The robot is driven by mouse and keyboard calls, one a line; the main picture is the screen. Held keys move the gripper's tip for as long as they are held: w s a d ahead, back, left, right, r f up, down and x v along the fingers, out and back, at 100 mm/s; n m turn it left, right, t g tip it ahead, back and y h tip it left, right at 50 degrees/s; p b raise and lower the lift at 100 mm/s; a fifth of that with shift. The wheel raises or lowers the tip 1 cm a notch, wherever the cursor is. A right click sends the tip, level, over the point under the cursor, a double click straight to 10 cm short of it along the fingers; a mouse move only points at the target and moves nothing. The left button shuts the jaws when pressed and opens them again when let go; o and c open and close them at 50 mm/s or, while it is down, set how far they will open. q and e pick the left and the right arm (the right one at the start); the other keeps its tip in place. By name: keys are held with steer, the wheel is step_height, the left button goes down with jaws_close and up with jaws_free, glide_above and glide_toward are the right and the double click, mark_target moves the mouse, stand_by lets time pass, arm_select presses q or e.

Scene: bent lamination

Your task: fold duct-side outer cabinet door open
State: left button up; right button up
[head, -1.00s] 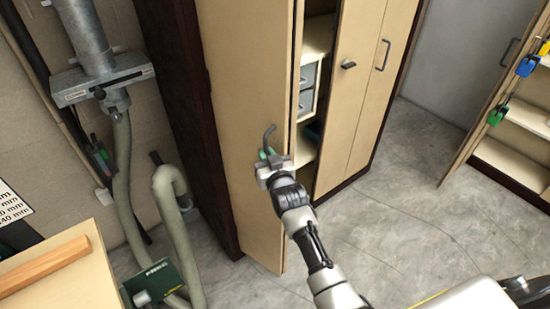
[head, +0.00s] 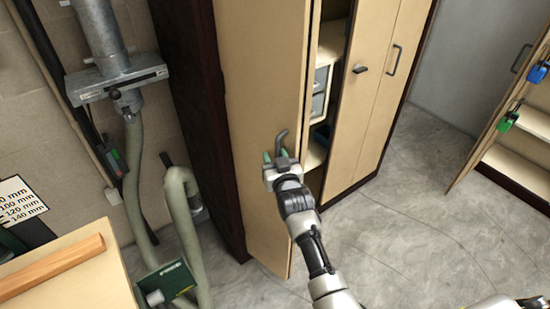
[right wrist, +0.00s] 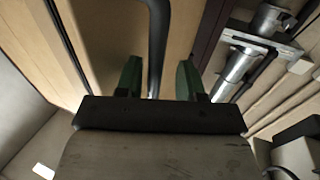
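The duct-side outer cabinet door (head: 262,110) is a tall beige panel at the left of the cabinet. It stands partly open, with a gap to its right showing the inside. Its dark bar handle (head: 281,140) is near the door's free edge. My right gripper (head: 277,160) is at this handle. In the right wrist view its green fingertips (right wrist: 157,80) stand on either side of the handle (right wrist: 157,45), with visible space between each finger and the bar. The gripper is open around the handle. My left gripper is not in view.
The neighbouring beige doors (head: 375,100) look closed. A metal duct (head: 103,40) and grey-green hose (head: 182,210) stand left of the cabinet. A workbench (head: 75,285) with a wooden strip is at lower left. Another open cabinet (head: 515,150) is at right. Concrete floor (head: 400,230) is free between.

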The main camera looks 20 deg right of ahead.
steer(key=s+b, duration=0.1)
steer(key=s, duration=1)
steer(key=shift+d+b, duration=0.2)
steer(key=shift+b, duration=0.15)
steer(key=s+f+n+g, duration=0.1)
steer(key=s+f+g, duration=0.3)
steer(key=f, duration=0.7)
steer(key=s+a+f+g, duration=0.15)
steer(key=s+f, duration=0.35)
steer(key=f, duration=0.7)
steer(key=s+d+f+n+g, duration=0.1)
steer(key=s+f+g, duration=0.3)
steer(key=f, duration=0.7)
steer(key=s+d+f+g, duration=0.2)
steer(key=s+f, duration=0.3)
steer(key=s, duration=0.6)
steer(key=s+d+f+g, duration=0.3)
steer(key=s+f, duration=0.3)
steer(key=s, duration=0.4)
steer(key=s+d+f+g, duration=0.2)
steer(key=s+f, duration=0.3)
steer(key=s, duration=0.6)
steer(key=shift+s+d+f+h, duration=0.25)
steer(key=shift+s+h, duration=0.05)
steer(key=shift+g, duration=0.25)
